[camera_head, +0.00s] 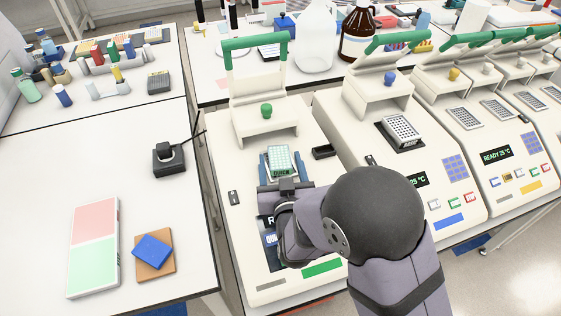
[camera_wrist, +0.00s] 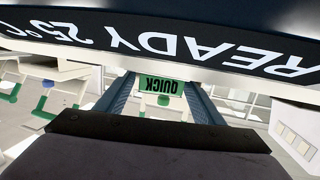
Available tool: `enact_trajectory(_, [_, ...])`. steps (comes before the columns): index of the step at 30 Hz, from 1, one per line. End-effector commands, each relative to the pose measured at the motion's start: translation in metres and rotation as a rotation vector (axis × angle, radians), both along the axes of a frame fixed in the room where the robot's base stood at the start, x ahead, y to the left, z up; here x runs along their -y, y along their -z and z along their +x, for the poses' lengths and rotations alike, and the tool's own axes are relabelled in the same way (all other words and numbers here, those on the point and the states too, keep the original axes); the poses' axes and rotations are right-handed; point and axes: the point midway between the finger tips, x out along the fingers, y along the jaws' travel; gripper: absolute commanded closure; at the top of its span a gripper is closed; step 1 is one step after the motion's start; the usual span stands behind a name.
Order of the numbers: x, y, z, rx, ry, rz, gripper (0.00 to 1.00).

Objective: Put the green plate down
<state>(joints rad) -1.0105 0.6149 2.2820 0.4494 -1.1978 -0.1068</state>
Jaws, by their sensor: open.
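The green plate (camera_head: 279,158) is a pale green well plate with a dark green front label. It sits at the block of the leftmost thermal cycler (camera_head: 240,150), whose green-handled lid (camera_head: 255,60) stands open. My gripper (camera_head: 281,166) is open, with one blue finger on each side of the plate. The wrist view shows the plate's label (camera_wrist: 162,85), reading QUICK upside down, between the two fingers (camera_wrist: 158,95), with small gaps beside it. Whether the plate is fully seated in the block cannot be told; my gripper hides its front base.
More open-lidded cyclers stand to the right, the nearest holding a grey block (camera_head: 402,131). A small black holder (camera_head: 324,152) lies right of the plate. A brown bottle (camera_head: 357,32) and a clear jug (camera_head: 315,40) stand behind. The left bench holds a red-and-green mat (camera_head: 93,262).

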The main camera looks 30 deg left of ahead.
Motion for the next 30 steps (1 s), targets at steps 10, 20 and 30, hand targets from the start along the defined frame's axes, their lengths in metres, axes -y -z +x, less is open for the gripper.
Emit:
enact_trajectory(10, [0.016, 0.0, -0.026, 0.001, -0.002, 0.002, 0.38])
enact_trajectory(20, [0.035, -0.007, -0.054, 0.001, -0.002, 0.002, 0.38])
enact_trajectory(30, [0.04, -0.009, -0.061, 0.001, 0.0, 0.001, 0.34])
